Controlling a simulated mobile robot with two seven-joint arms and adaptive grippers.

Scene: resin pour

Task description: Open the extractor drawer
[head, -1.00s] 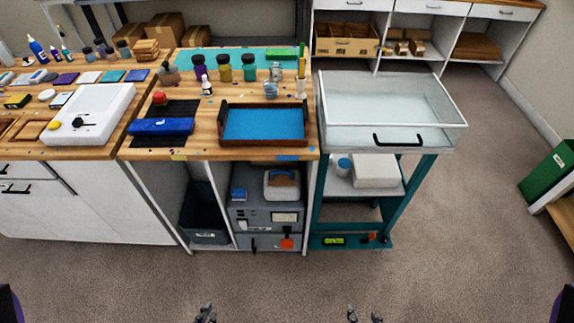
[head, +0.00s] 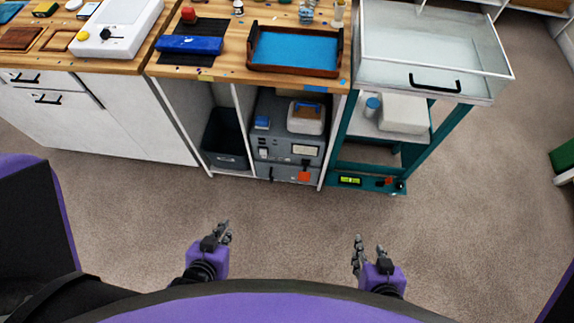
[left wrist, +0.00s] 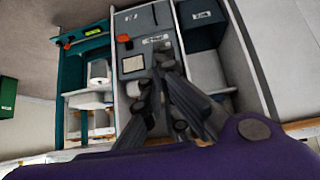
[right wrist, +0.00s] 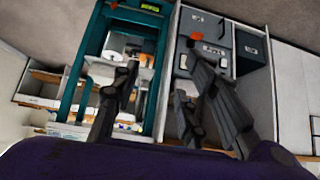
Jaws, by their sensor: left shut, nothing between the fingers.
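The grey extractor cabinet (head: 283,140) stands under the wooden bench. Its lower drawer (head: 290,171) looks shut flush and carries a dark handle (head: 271,173) and an orange tag (head: 304,175). The cabinet also shows in the left wrist view (left wrist: 133,87) and the right wrist view (right wrist: 211,58). My left gripper (head: 225,229) is shut and empty over the carpet in front of the bench, apart from the drawer. My right gripper (head: 369,243) is open and empty further right, in front of the teal cart. Its spread fingers (right wrist: 160,68) show in the right wrist view.
A black bin (head: 226,142) stands left of the cabinet, beyond a white panel. The teal cart (head: 337,167) with a clear-walled tank (head: 430,68) stands right. White cupboards (head: 110,115) are at left. The carpet (head: 290,225) between the grippers and the bench is clear.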

